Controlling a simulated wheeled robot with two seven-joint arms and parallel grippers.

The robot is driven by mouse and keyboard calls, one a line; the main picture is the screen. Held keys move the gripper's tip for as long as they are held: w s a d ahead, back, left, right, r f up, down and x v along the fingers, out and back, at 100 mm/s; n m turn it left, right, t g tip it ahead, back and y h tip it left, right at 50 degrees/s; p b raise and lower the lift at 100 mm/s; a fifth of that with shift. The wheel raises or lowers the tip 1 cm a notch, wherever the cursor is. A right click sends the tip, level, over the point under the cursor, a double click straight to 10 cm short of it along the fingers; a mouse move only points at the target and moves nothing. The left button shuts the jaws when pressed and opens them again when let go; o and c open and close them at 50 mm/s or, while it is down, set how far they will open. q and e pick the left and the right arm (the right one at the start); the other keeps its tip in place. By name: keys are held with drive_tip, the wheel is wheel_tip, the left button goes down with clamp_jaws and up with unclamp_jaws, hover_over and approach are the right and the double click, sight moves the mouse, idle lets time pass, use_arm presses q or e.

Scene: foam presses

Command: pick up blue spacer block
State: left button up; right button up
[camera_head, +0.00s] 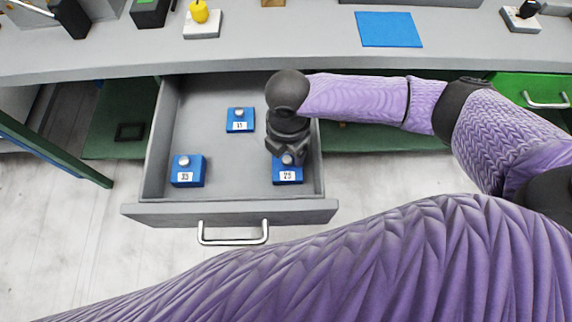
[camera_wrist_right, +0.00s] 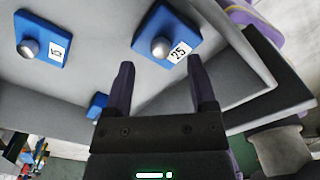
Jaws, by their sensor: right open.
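Three blue spacer blocks, each with a silver knob and a white number label, sit in an open grey drawer (camera_head: 210,105). The block labelled 25 (camera_head: 288,177) is at the front right, and it also shows in the wrist view (camera_wrist_right: 150,47). Another block (camera_head: 188,178) is at the front left and a third (camera_head: 240,114) is farther back. My right gripper (camera_head: 287,155) is over the drawer by the block labelled 25, partly covering it. In the wrist view its fingers (camera_wrist_right: 161,68) are apart, with nothing between them. My left gripper is out of view.
The drawer walls and its front with a metal handle (camera_head: 233,240) surround the blocks. The grey worktop (camera_head: 110,55) above holds a blue mat (camera_head: 388,29) and a yellow knob on a white base (camera_head: 201,28). The drawer's middle is bare.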

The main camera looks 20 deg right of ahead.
sight(287, 159)
wheel_tip(287, 159, down, 4)
drive_tip(key=shift+s+a+r+b, duration=0.1)
drive_tip(key=shift+s+b, duration=0.05)
drive_tip(key=shift+b, duration=0.7)
drive_tip(key=c, duration=0.6)
drive_tip(key=shift+c, duration=1.4)
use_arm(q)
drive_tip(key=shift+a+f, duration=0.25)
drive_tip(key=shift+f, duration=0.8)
use_arm(e)
clamp_jaws()
